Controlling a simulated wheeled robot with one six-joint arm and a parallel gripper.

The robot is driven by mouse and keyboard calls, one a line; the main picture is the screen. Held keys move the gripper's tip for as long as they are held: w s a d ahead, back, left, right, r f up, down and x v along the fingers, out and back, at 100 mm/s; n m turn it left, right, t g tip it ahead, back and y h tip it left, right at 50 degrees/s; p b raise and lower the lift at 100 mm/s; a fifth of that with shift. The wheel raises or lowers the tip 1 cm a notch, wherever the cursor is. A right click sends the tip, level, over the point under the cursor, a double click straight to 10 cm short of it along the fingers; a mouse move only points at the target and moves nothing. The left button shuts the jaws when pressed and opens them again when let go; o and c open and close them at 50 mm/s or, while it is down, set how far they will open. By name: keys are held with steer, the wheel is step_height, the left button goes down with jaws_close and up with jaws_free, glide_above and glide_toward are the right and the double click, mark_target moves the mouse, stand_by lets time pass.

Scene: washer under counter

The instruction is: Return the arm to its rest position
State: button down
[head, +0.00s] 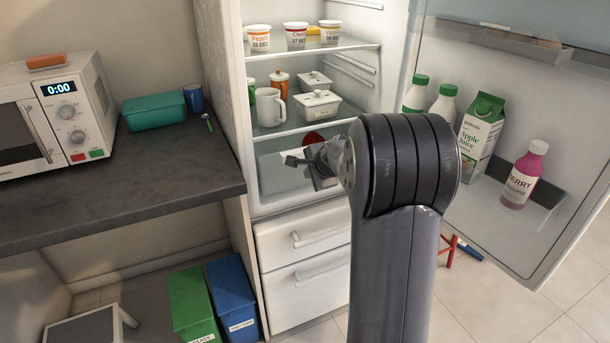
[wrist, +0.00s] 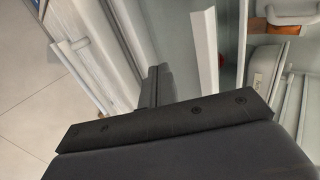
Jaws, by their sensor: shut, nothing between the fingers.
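My arm (head: 400,200) rises in the middle of the head view and bends toward the open fridge. My gripper (head: 290,160) points left at the fridge's lower compartment, just in front of or inside its opening; the exact depth is unclear. In the wrist view its fingers (wrist: 156,85) are together, shut with nothing between them. The arm hides part of the fridge's right side and some of the door.
The fridge door (head: 560,95) stands wide open at right with bottles and a juice carton (head: 481,135). Shelves hold cups and a white mug (head: 270,107). The counter (head: 150,165) with a microwave (head: 65,110) is at left. Green (head: 193,300) and blue (head: 232,290) bins stand below.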

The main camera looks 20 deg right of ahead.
steer(key=shift+v, duration=0.8)
steer(key=shift+f, duration=0.1)
